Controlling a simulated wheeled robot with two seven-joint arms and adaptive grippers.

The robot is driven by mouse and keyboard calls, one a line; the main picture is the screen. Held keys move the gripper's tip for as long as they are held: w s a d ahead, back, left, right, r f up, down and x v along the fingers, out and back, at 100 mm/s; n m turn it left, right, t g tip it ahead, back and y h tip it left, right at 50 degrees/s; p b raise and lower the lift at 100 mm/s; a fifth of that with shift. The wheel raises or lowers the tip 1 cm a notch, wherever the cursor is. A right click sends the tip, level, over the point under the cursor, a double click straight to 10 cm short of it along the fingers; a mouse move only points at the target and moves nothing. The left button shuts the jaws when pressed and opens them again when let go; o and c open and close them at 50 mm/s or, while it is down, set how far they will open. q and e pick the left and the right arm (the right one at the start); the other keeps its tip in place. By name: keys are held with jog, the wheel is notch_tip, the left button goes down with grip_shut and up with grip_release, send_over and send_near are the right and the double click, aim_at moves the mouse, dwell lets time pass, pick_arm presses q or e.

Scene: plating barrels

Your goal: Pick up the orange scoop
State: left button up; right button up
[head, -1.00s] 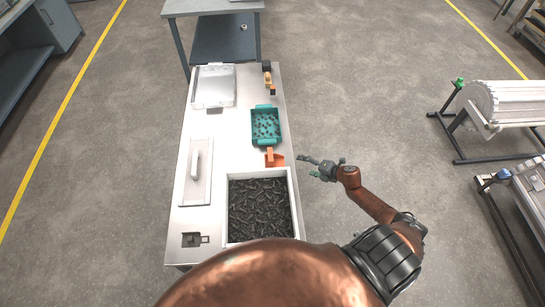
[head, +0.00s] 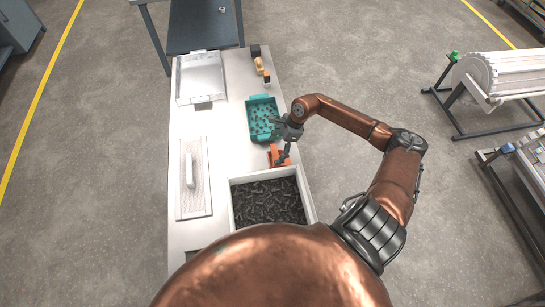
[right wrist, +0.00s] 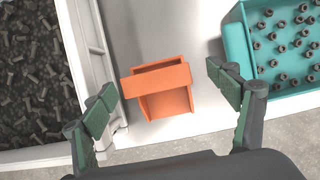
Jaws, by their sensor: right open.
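The orange scoop (head: 277,156) lies on the table between the white bin of dark bolts and the teal tray. In the right wrist view the scoop (right wrist: 163,88) sits between the two spread fingers, on the white table top. My right gripper (head: 286,148) is above the scoop, pointing down, and partly covers it in the head view. In the right wrist view my right gripper (right wrist: 160,95) is open and empty, with green pads on either side of the scoop. No contact with the scoop shows. My left gripper is not in view.
The white bin (head: 232,207) holds dark bolts, close beside the scoop. The teal tray (head: 250,120) holds small dark parts on the other side. A lid-like panel with a handle (head: 204,183) lies at left. A metal tray (head: 182,88) is farther back.

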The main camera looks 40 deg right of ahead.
aim_at(271, 159)
jog(key=shift+s+p+x, duration=0.15)
jog(key=shift+x, duration=1.55)
jog(key=shift+s+p+x, duration=0.15)
jog(key=shift+s+x, duration=0.05)
jog(key=shift+x, duration=1.55)
jog(key=shift+d+f, duration=0.1)
jog(key=shift+c, duration=0.2)
jog(key=c, duration=1.6)
